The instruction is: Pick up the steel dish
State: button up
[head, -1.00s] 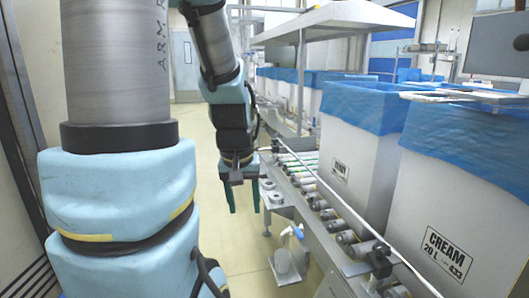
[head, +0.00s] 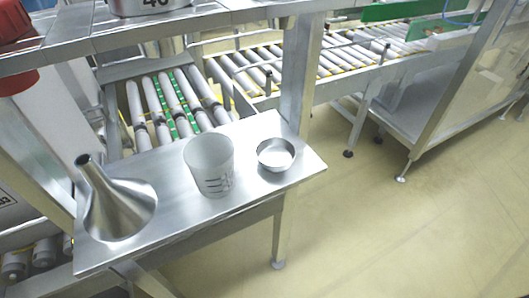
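The steel dish (head: 276,155) is a small, round, shallow metal bowl in the head view. It stands upright near the right end of a steel shelf (head: 190,223), to the right of a translucent measuring cup (head: 209,164). Its inside looks pale and bright. Nothing covers it. My gripper and arm are out of the picture now, so I cannot see where the gripper is relative to the dish.
A steel funnel (head: 118,203) lies at the shelf's left end, spout up. Roller conveyors (head: 173,105) run behind the shelf. A steel post (head: 300,75) rises just behind the dish, under an upper rail (head: 180,25). The floor (head: 390,230) at right is clear.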

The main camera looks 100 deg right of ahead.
aim_at(273, 154)
jog(key=k+l+u, duration=0.1)
jog(key=u, duration=0.4)
jog(key=k+u, duration=0.25)
jog(key=u, duration=0.25)
jog(key=k+j+u, duration=0.2)
jog(key=k, duration=0.2)
jog(key=k+j+u, duration=0.2)
jog(key=k, duration=0.25)
jog(key=k+j+u, duration=0.25)
jog(key=k, duration=0.15)
jog(key=k+j, duration=0.9)
jog(key=k, duration=0.2)
